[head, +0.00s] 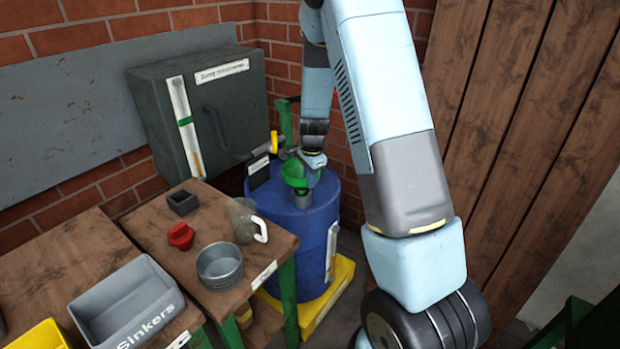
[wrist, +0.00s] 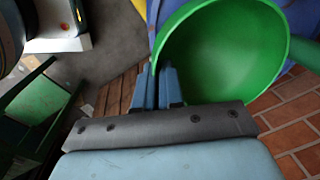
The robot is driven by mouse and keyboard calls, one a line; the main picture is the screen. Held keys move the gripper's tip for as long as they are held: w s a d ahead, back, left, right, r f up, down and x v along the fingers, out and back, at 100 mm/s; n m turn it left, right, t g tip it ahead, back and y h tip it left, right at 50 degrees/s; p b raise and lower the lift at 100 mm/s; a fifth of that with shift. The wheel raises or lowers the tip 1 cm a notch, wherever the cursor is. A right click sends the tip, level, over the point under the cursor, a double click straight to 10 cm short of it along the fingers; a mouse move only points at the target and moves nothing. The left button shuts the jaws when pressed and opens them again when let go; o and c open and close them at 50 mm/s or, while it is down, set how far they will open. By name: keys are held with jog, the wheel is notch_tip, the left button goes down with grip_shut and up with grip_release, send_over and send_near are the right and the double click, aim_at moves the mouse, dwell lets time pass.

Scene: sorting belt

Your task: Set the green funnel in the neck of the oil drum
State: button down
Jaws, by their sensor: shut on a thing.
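The green funnel (head: 297,173) is over the top of the blue oil drum (head: 285,235) in the head view. The drum's grey neck (head: 302,199) shows just below the funnel. I cannot tell whether the spout is inside the neck or only above it. My gripper (head: 309,160) comes down from above at the funnel's rim. In the wrist view the funnel's wide bowl (wrist: 225,50) fills the upper right. My gripper (wrist: 160,80) is shut on the rim at the bowl's left edge. The funnel hides most of the drum there.
The drum stands on a yellow base (head: 325,300). A dark cabinet (head: 165,110) hangs behind left, with a yellow-handled lever (head: 274,142) near the funnel. The wooden bench (head: 190,255) holds a jug (head: 242,220), a round tin (head: 220,268) and a red knob (head: 180,236).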

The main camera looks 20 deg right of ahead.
jog(key=shift+f, duration=1)
dwell(1.2)
jog(key=c, duration=1.2)
grip_release()
jog(key=c, duration=0.4)
jog(key=shift+r, duration=0.1)
jog(key=shift+r, duration=3.85)
